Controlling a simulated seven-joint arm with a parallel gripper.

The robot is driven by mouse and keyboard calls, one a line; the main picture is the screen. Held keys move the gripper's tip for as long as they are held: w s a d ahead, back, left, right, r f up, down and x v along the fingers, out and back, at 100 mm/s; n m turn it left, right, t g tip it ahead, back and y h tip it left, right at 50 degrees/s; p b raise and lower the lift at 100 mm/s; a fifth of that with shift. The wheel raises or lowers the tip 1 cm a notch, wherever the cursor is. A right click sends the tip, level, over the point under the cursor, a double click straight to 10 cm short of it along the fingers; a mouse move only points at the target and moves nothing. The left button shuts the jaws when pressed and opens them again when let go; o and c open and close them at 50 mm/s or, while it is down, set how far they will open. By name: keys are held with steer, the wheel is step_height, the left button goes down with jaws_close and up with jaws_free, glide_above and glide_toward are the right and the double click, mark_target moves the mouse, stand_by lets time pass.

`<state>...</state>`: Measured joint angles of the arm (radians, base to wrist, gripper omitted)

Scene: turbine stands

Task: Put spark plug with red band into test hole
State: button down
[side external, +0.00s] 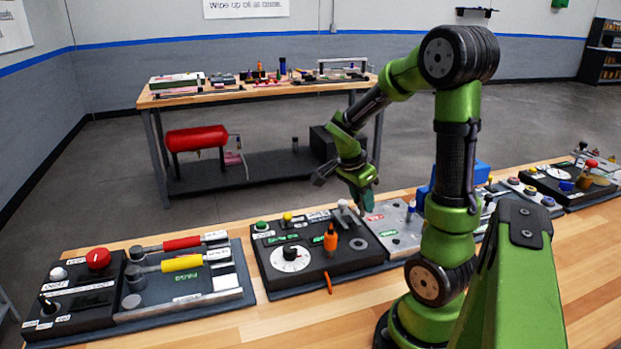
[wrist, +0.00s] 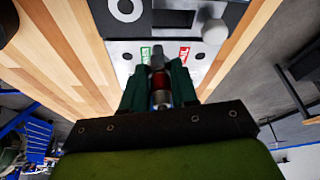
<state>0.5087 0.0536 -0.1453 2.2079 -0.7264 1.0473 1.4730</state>
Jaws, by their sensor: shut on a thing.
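My gripper (wrist: 157,75) is shut on the spark plug with the red band (wrist: 160,80). The plug lies between the two green fingers, its dark grey end pointing toward a silver panel (wrist: 119,47) with a green label (wrist: 145,54) and a red label (wrist: 184,52). In the side view my gripper (side external: 365,205) is over the left part of the silver panel (side external: 404,239), by the red label. The plug is hard to make out there. Small dark spots show on the panel beside the labels; I cannot tell which is the test hole, and the plug and fingers cover the panel's middle.
A blue-and-white plug (side external: 411,209) stands upright on the panel to the right of my gripper. A black box with a dial (side external: 290,258) and an orange part (side external: 330,238) stands to the left. Wrench fixtures (side external: 180,275) lie farther left. The front wooden tabletop is mostly clear.

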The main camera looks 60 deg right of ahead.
steer(key=shift+m, duration=0.5)
steer(key=a, duration=0.3)
steer(key=s+a+r, duration=0.1)
steer(key=shift+a, duration=0.25)
steer(key=shift+a+f, duration=0.1)
steer(key=shift+f, duration=0.05)
glide_above(362, 246)
steer(key=w, duration=0.1)
steer(key=shift+a+f, duration=0.25)
steer(key=shift+f, duration=0.85)
steer(key=shift+a+f, duration=0.2)
steer(key=shift+f, duration=0.85)
steer(key=shift+f, duration=0.65)
steer(key=shift+f, duration=0.35)
steer(key=shift+f, duration=0.45)
steer(key=shift+f, duration=0.3)
steer(key=shift+f, duration=0.25)
